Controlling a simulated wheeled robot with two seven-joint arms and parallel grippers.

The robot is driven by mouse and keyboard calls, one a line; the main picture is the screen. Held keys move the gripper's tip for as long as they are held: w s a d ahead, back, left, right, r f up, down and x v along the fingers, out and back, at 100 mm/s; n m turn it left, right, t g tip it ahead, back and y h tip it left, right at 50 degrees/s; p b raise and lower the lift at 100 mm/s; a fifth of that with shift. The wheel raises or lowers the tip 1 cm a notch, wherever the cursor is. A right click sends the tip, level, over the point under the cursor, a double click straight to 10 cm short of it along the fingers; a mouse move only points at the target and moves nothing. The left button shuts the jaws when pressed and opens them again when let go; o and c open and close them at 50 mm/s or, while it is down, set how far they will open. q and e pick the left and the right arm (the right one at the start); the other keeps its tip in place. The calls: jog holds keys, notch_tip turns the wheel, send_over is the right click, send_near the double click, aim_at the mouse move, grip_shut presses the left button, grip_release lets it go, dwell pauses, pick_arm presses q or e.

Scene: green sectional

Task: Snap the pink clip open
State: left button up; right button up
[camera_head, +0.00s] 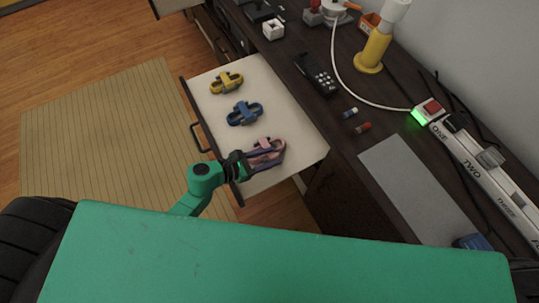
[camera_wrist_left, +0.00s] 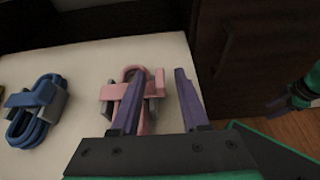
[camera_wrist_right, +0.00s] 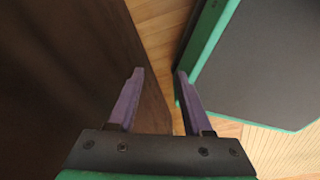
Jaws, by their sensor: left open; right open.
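The pink clip (camera_head: 266,150) lies in the open drawer, at the end nearest me. My left gripper (camera_head: 279,150) is open over it, with purple fingers along the clip. In the left wrist view, the left finger covers part of the pink clip (camera_wrist_left: 112,92), and its right end shows between the fingers (camera_wrist_left: 160,76). The right finger is just right of it; I cannot tell whether either finger touches it. In the right wrist view, my right gripper (camera_wrist_right: 159,71) is open and empty, beside dark wood; it does not show in the head view.
A blue clip (camera_head: 243,113) and a yellow clip (camera_head: 226,82) lie farther back in the drawer (camera_head: 300,125). The dark desk (camera_head: 330,115) beside it holds a phone (camera_head: 317,75), a yellow lamp (camera_head: 375,50), a grey mat (camera_head: 415,185) and a power strip (camera_head: 490,180).

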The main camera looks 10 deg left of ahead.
pick_arm(q)
grip_shut()
dwell(1.4)
